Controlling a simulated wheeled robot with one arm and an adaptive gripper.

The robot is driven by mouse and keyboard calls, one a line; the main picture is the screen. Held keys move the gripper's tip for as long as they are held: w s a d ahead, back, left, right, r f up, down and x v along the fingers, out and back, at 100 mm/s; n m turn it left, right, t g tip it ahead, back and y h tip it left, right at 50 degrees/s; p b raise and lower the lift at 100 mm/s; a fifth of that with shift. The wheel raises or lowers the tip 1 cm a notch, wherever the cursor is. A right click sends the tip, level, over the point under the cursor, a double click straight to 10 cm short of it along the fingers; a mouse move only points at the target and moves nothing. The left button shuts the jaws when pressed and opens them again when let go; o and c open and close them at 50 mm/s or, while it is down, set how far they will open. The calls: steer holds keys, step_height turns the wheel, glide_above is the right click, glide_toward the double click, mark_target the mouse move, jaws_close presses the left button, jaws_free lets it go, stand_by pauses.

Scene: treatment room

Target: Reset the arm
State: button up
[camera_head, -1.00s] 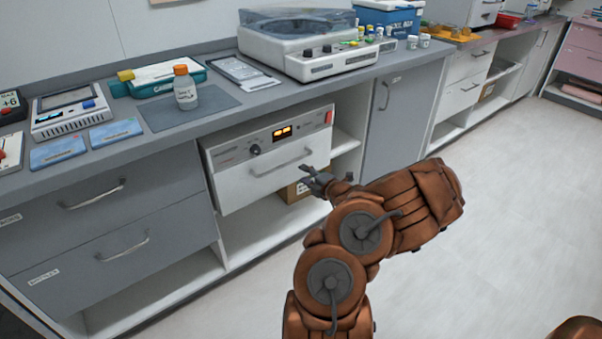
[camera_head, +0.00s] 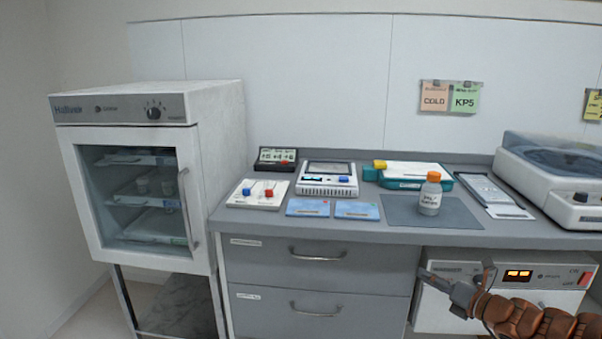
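My gripper (camera_head: 447,285) is at the lower right, with my copper-coloured arm (camera_head: 530,318) reaching in from the right edge. Its dark fingers point left and show in front of the white powered unit (camera_head: 550,278) under the counter. The fingers are small and seen side-on, so I cannot tell how far apart they are. No held object shows at them. The arm's lower links are outside the picture.
A counter (camera_head: 360,232) holds an orange-capped bottle (camera_head: 430,195) on a grey mat (camera_head: 400,212), several devices and a centrifuge-like machine (camera_head: 555,175). Grey drawers (camera_head: 265,265) are below. A glass-door cabinet (camera_head: 145,190) stands left, its door shut.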

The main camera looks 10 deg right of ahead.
steer(key=s+a+r+n+g+y, duration=0.1)
steer(key=s+a+n+g+y, duration=0.15)
steer(key=a+n, duration=0.4)
steer(key=s+a+r+n+g+y, duration=0.1)
steer(key=s+a+r+n+g, duration=0.2)
steer(key=a, duration=0.7)
steer(key=s+a+n+g+y, duration=0.2)
steer(key=a+n+g, duration=0.1)
steer(key=a+n, duration=0.4)
steer(key=s+a+f+n+g+h, duration=0.2)
steer(key=s+a+n+g, duration=0.3)
steer(key=s, duration=0.3)
steer(key=s+a+f+n+g+h, duration=0.1)
steer(key=s+a+n+g+h, duration=0.1)
steer(key=s+a+n, duration=0.4)
steer(key=s+d+f+n+g+h, duration=0.1)
steer(key=s+d+n+h, duration=0.3)
steer(key=s+d+n, duration=0.3)
steer(key=s+d+f+n+g+h, duration=0.1)
steer(key=s+d+n+h, duration=0.35)
steer(key=s, duration=0.55)
steer(key=s+p+v, duration=0.2)
steer(key=p+v, duration=0.7)
steer(key=v, duration=0.1)
steer(key=s+r+p+v, duration=0.1)
steer(key=s+p+v, duration=0.1)
steer(key=p+v, duration=0.8)
steer(key=shift+n+t, duration=0.3)
steer(key=shift+t, duration=0.05)
